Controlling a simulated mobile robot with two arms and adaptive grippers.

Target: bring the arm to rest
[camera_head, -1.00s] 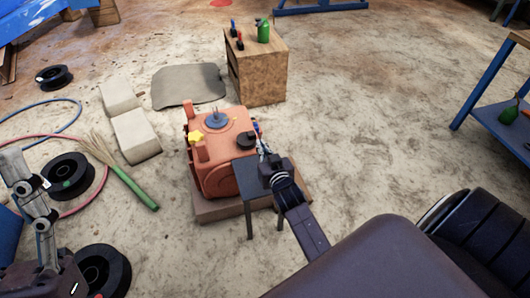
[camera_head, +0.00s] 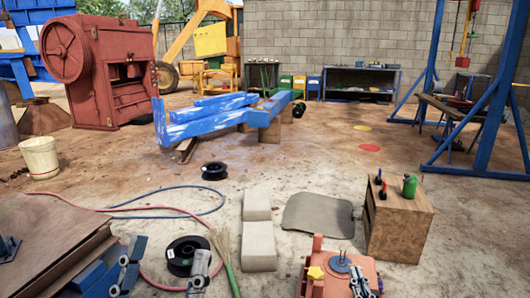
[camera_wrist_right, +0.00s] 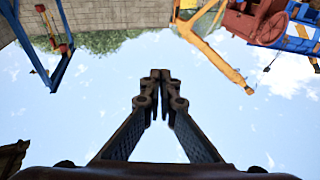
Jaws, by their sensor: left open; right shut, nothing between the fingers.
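My left gripper (camera_head: 168,250) shows at the bottom left of the head view. Its two fingers stand wide apart in front of a black spool, with nothing between them. My right gripper (camera_head: 358,275) shows only in part at the bottom edge, overlapping the red-orange machine (camera_head: 338,272) in the picture. In the right wrist view the right gripper (camera_wrist_right: 160,75) is shut and empty, its fingertips together against open sky. Most of both arms is out of the head view.
A wooden cabinet (camera_head: 398,225) with a green bottle (camera_head: 409,186) stands at right. Pale blocks (camera_head: 258,245), a grey mat (camera_head: 318,214), a broom (camera_head: 226,260) and a black spool (camera_head: 183,255) lie nearby. A brown panel (camera_head: 45,235) is at left. The jaw crusher (camera_head: 105,70) stands far back.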

